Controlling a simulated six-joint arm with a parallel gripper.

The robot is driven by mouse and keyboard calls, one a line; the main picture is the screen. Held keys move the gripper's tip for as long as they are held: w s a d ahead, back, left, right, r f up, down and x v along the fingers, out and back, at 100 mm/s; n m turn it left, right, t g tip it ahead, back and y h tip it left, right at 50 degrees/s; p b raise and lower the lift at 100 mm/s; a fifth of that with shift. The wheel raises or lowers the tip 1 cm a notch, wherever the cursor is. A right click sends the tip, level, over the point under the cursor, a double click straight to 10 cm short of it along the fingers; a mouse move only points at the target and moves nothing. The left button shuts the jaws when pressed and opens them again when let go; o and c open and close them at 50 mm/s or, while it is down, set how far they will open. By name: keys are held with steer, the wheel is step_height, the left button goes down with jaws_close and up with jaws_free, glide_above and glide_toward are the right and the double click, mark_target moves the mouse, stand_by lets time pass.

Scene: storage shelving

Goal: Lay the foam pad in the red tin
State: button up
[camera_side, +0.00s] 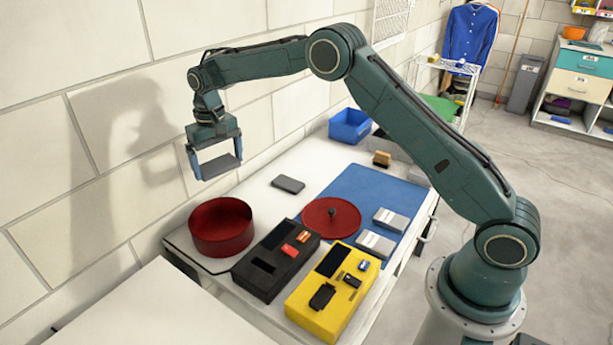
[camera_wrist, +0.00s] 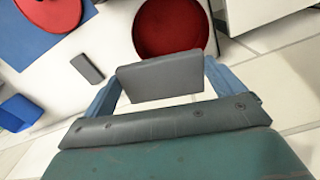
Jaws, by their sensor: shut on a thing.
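My gripper (camera_side: 217,168) is shut on a dark grey foam pad (camera_side: 221,166) and holds it in the air above the bench, close to the wall. In the wrist view the pad (camera_wrist: 160,77) sits between the two blue fingers. The red tin (camera_side: 220,228) is a round, open tin at the bench's left end, below the pad. In the wrist view the tin (camera_wrist: 170,25) shows beyond the pad, its near edge close to the pad's top edge. The tin's inside looks empty. A round red lid (camera_side: 331,216) with a dark knob lies partly on a blue mat.
A small dark grey block (camera_side: 288,184) lies behind the lid. A black case (camera_side: 275,260) and a yellow case (camera_side: 333,291) stand in front. Grey boxes (camera_side: 391,219) lie on the blue mat (camera_side: 365,190). A blue bin (camera_side: 350,126) stands at the far end.

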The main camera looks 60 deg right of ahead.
mark_target(227, 236)
steer(key=shift+s+a+r+n, duration=0.1)
steer(key=shift+s+a+n, duration=0.05)
steer(key=shift+a+n, duration=1.1)
steer(key=shift+d, duration=0.1)
step_height(227, 236, down, 20)
steer(key=shift+f, duration=0.35)
stand_by(0.4)
steer(key=o, duration=0.6)
steer(key=shift+r, duration=0.15)
step_height(227, 236, up, 12)
steer(key=shift+r, duration=0.2)
